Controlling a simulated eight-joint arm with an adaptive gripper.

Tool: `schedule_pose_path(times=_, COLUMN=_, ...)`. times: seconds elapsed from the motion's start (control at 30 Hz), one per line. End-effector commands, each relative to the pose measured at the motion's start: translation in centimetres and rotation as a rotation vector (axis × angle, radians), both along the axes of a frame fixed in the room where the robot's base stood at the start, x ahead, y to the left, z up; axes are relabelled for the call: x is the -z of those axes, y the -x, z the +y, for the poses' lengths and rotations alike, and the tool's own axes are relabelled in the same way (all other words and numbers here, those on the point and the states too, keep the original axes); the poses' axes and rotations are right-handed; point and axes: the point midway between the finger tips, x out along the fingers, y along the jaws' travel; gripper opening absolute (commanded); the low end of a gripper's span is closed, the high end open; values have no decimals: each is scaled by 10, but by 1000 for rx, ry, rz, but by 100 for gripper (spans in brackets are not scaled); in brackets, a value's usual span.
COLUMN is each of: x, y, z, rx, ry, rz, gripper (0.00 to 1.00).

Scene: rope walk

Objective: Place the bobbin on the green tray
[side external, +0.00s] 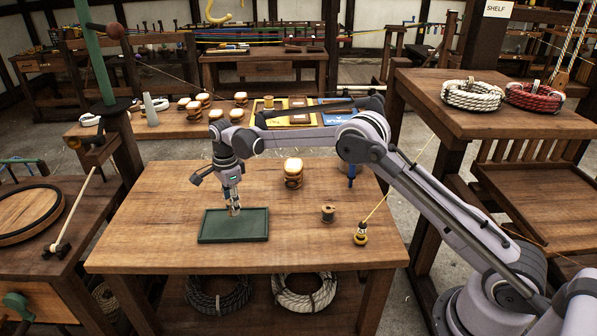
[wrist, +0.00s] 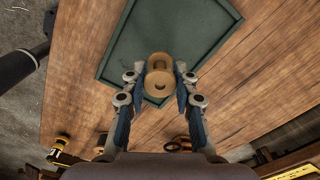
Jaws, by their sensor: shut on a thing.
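The bobbin (wrist: 159,86) is a small pale wooden spool with round ends. My gripper (wrist: 159,76) is shut on it, with one finger on each side. In the side view, my gripper (side external: 233,207) points down over the green tray (side external: 215,231), and the bobbin (side external: 234,210) is small and partly hidden between the fingers. The tray is flat, rectangular and low-rimmed, on the left front of the wooden table. In the wrist view, the tray (wrist: 185,25) lies beneath the bobbin, which is near one tray corner. I cannot tell whether the bobbin touches the tray.
A small dark-wound spool (side external: 328,213) stands right of the tray. A yellow-and-black fitting (side external: 361,236) with a taut cord is farther right. A stacked wood-and-cream piece (side external: 293,172) stands behind. The table (side external: 190,258) is bare in front of the tray.

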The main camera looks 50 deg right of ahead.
Motion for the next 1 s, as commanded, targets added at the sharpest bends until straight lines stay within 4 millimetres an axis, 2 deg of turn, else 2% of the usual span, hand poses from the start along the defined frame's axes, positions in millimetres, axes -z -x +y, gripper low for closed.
schedule_pose_path(times=0.27, x=34, y=0, z=0, rx=0, ry=0, rz=0, gripper=15)
schedule_pose_path(times=0.67, x=40, y=0, z=0, rx=0, ry=0, rz=0, gripper=15)
schedule_pose_path(times=0.7, x=39, y=0, z=0, rx=0, ry=0, rz=0, gripper=37)
schedule_pose_path(times=0.77, x=39, y=0, z=0, rx=0, ry=0, rz=0, gripper=51)
schedule_pose_path(times=1.0, x=39, y=0, z=0, rx=0, ry=0, rz=0, gripper=51)
